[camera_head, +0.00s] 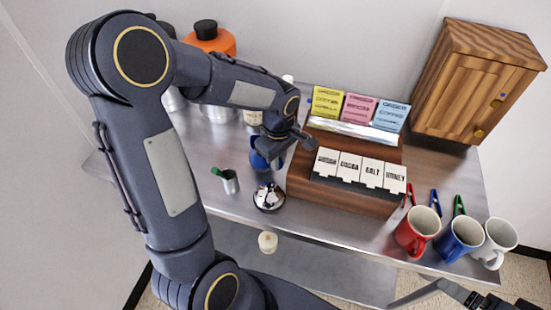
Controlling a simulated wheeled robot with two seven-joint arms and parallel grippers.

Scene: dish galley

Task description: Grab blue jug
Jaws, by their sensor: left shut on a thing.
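The blue jug (259,160) stands on the metal counter left of the wooden box, partly hidden behind my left gripper. My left gripper (268,146) reaches down over the jug and is shut on it; its fingertips are hard to make out. Part of my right gripper (440,291) shows at the lower right edge, well away from the jug, and its jaw opening is unclear.
A metal bowl (269,197) and a small metal cup with a green item (229,182) stand close to the jug. A wooden box with labelled cards (345,205) is to its right. Red (416,233), blue (459,239) and white (496,243) mugs line the front right. A wooden cabinet (472,80) stands behind.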

